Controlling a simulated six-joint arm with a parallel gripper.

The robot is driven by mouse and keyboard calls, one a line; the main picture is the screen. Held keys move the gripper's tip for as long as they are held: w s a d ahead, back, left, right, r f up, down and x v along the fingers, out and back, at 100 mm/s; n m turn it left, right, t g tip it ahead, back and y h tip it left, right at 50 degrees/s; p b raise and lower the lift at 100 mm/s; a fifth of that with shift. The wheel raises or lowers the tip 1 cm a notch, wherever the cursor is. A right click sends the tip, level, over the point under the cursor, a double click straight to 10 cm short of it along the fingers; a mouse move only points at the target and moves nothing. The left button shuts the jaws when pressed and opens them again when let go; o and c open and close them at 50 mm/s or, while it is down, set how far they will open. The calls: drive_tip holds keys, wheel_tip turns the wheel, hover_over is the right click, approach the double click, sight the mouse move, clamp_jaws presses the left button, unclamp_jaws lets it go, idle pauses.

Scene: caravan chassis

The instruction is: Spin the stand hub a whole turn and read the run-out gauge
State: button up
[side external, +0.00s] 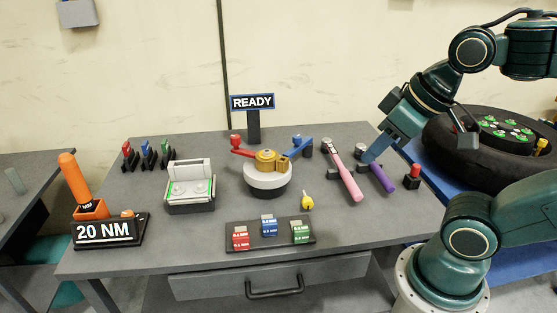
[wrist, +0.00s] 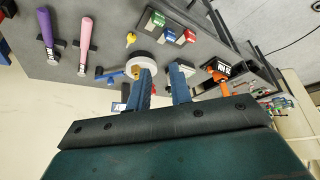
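The stand hub (side external: 265,157) is a gold round piece on a white round base (side external: 268,181), with a red arm (side external: 242,151) to its left and a blue arm (side external: 297,148) to its right. A sign reading READY (side external: 252,102) stands behind it; no run-out figure shows.
Pink-handled (side external: 345,174) and purple-handled (side external: 380,175) tools lie right of the hub. A yellow tag (side external: 306,201) and a rack of coloured blocks (side external: 270,243) are in front. An orange-handled tool in a 20 NM holder (side external: 77,187) stands left. A tyre (side external: 480,165) lies at right.

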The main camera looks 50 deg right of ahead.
drive_tip(key=o, duration=0.3)
drive_tip(key=shift+w, duration=0.2)
drive_tip(key=shift+o, duration=1.1)
drive_tip(key=shift+w+d, duration=0.15)
drive_tip(key=shift+w, duration=0.2)
drive_tip(key=w+d+m+t+h, duration=0.1)
drive_tip(key=w+d+m+h, duration=0.2)
drive_tip(key=w, duration=0.7)
drive_tip(key=m+t+h, duration=0.4)
drive_tip(key=t+h, duration=0.1)
approach(236, 137)
drive_tip(key=v, duration=0.3)
drive_tip(key=shift+r, duration=0.3)
drive_tip(key=shift+y, duration=0.3)
drive_tip(key=x, duration=1.3)
drive_tip(key=shift+w+d+f, duration=0.15)
drive_tip(key=shift+d+f, duration=0.1)
drive_tip(key=shift+d, duration=0.05)
